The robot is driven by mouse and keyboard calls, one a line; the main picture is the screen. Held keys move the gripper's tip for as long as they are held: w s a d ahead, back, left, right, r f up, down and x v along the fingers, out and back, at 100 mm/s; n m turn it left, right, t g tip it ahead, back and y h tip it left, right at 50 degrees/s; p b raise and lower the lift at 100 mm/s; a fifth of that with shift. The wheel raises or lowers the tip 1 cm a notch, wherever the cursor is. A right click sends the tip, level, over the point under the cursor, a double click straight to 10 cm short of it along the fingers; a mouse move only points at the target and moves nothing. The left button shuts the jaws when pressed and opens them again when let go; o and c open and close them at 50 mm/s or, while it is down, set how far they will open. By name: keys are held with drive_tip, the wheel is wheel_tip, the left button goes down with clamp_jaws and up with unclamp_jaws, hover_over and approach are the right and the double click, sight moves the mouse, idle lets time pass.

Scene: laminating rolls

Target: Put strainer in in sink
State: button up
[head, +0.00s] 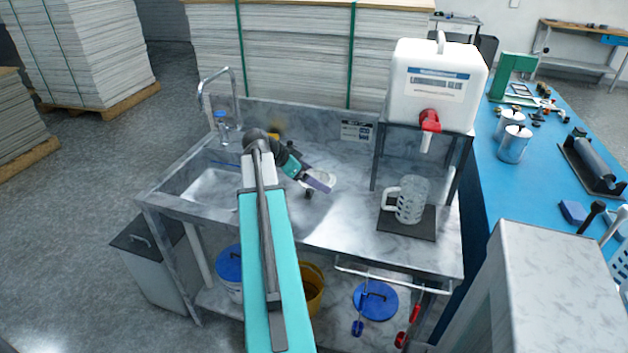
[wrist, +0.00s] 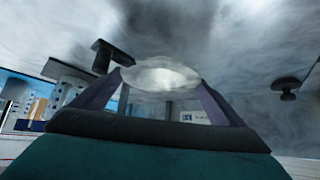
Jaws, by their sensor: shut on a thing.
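The metal sink (head: 210,186) is a basin set in the left part of the steel counter, partly hidden behind my arm. My gripper (head: 322,181), with purple fingers, is to the right of the basin, low over the counter. In the wrist view, my gripper (wrist: 160,82) is shut on a pale, shiny, round thing, which I take to be the strainer (wrist: 160,74), seen as a flat oval between the two fingers. In the head view the strainer (head: 325,176) is a small pale shape at the fingers. I cannot tell whether it touches the counter.
A curved faucet (head: 218,85) and a clear bottle (head: 221,128) stand at the basin's back. To the right are a glass mug (head: 411,200) on a dark mat (head: 392,226) and a white canister (head: 436,84) on a rack. The counter between gripper and mug is clear.

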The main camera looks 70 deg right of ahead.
drive_tip(key=shift+r+b, duration=0.3)
drive_tip(key=shift+r, duration=0.65)
drive_tip(key=shift+a+r, duration=0.15)
drive_tip(key=shift+r, duration=0.1)
drive_tip(key=w+a+r+b, duration=0.1)
drive_tip(key=w+a+b, duration=0.2)
drive_tip(key=a, duration=1.2)
drive_tip(key=shift+w+a+r, duration=0.15)
drive_tip(key=shift+w+r, duration=0.1)
drive_tip(key=shift+w, duration=0.35)
